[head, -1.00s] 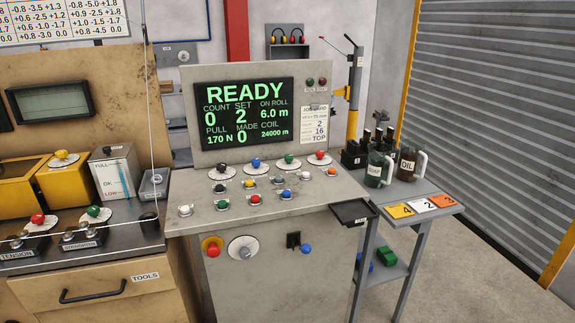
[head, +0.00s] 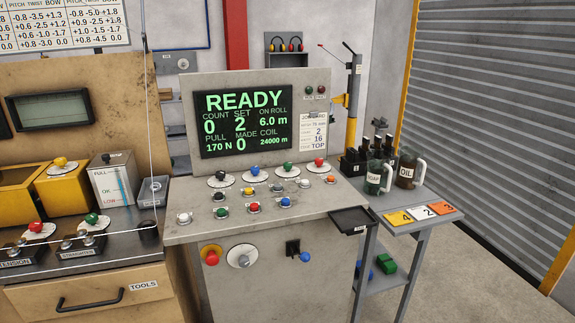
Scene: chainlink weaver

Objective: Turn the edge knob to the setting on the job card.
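The job card (head: 313,132) is a white sheet to the right of the screen on the console (head: 200,237). Its lower lines read 2, 16 and TOP; the upper print is too small to read. A row of round white dials with coloured knobs runs along the console top: black (head: 221,176), blue (head: 255,172), green (head: 287,165) and red (head: 320,163). A larger grey knob (head: 243,258) on a pale dial sits on the front panel. I cannot read which knob is labelled edge, nor any setting. Neither gripper is in view.
The screen (head: 244,120) reads READY, count 0, set 2. A red button (head: 211,256) and a blue-ended lever (head: 304,257) are on the front. A black tray (head: 352,219) juts out right, beside a side table (head: 440,197) with mugs.

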